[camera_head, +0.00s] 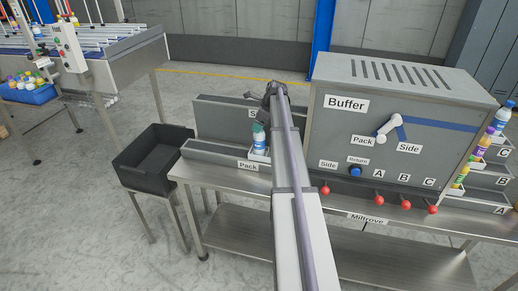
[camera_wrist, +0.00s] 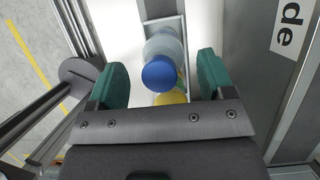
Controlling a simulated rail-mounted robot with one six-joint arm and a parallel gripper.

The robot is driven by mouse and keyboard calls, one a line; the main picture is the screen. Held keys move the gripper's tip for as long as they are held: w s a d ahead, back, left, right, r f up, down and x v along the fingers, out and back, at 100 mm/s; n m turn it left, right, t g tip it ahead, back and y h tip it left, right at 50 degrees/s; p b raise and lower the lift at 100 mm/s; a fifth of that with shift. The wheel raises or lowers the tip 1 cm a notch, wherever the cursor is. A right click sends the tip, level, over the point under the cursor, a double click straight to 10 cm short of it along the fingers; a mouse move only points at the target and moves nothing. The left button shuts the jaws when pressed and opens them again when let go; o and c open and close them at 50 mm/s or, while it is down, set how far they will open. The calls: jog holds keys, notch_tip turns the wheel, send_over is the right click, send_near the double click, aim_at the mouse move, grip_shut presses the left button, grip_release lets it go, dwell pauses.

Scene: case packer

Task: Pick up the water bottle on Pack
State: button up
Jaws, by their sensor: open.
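The water bottle (camera_head: 259,142) has a clear and blue body and stands in a small white holder (camera_head: 261,157) at the end of the Pack lane. In the wrist view the bottle's blue cap (camera_wrist: 159,73) lies between the two green fingertips. My gripper (camera_wrist: 162,80) is open, with a gap visible on each side of the cap. In the head view my arm and gripper (camera_head: 263,126) hang over the bottle and hide its top. A yellow round thing (camera_wrist: 171,98) shows just below the blue cap, partly hidden by my gripper.
The grey Buffer box (camera_head: 440,110) stands right of my arm. The Pack lane's low wall (camera_head: 210,152) runs left of the bottle. A dark empty bin (camera_head: 150,160) stands further left. Several bottles (camera_head: 480,147) stand at the far right.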

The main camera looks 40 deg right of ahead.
jog(key=shift+a+f, duration=0.1)
jog(key=shift+f, duration=0.15)
grip_shut()
dwell(0.5)
